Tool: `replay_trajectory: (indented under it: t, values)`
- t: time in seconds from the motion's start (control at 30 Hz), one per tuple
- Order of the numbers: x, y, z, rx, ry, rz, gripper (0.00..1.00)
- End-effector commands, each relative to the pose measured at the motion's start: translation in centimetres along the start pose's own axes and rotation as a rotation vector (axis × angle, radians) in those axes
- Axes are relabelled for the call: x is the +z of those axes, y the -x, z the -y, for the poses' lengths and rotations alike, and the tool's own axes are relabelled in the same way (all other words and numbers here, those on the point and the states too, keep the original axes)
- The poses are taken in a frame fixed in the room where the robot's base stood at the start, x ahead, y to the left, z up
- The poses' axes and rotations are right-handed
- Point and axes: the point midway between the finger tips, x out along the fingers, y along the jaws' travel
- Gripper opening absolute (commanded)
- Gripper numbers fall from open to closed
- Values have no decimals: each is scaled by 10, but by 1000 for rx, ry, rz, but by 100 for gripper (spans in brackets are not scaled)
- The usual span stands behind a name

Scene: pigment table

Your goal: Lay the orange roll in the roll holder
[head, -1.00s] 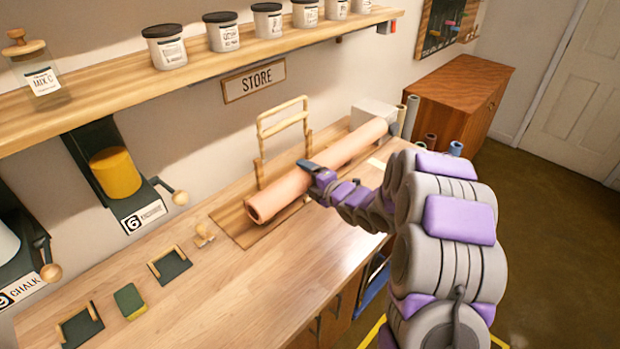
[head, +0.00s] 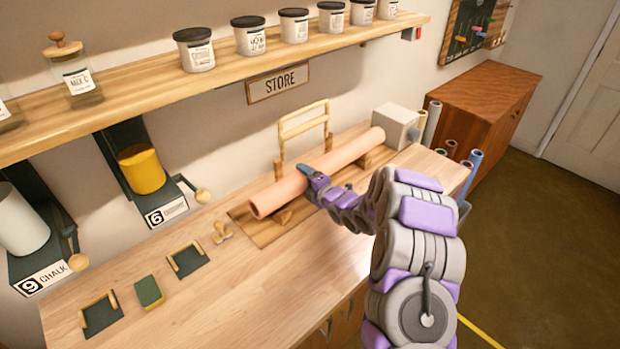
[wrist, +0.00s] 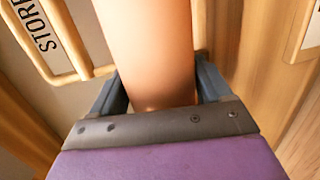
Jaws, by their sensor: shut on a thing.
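The orange roll (head: 343,157) is a long pale-orange tube lying roughly level over the wooden roll holder (head: 262,234) on the counter. The holder has a base board, low wooden supports (head: 370,157) and an upright wooden frame (head: 303,118) behind the roll. My gripper (head: 312,172) is shut around the roll near its middle. In the wrist view the roll (wrist: 150,50) runs up between the two dark fingers. The roll appears at or just above the supports; I cannot tell whether it touches them.
A green sponge (head: 149,292), dark wooden-handled pads (head: 187,261) and a small wooden stamp (head: 221,232) sit on the counter to the left. A pale box (head: 396,126) stands behind the roll's far end. Upright rolls (head: 431,122) stand at right. A shelf with jars (head: 195,50) hangs above.

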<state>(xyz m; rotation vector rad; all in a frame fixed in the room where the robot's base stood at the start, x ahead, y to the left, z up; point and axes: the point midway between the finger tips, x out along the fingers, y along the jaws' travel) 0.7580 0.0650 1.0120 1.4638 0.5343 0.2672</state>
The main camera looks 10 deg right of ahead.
Motion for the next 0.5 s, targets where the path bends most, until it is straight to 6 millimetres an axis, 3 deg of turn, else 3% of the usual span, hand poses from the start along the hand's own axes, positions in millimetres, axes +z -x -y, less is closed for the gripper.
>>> replay_trajectory:
  t: [0.23,0.5]
  values:
    - [-3,-21,13,3,3,0,36]
    - [-2,-23,32,3,2,2,36]
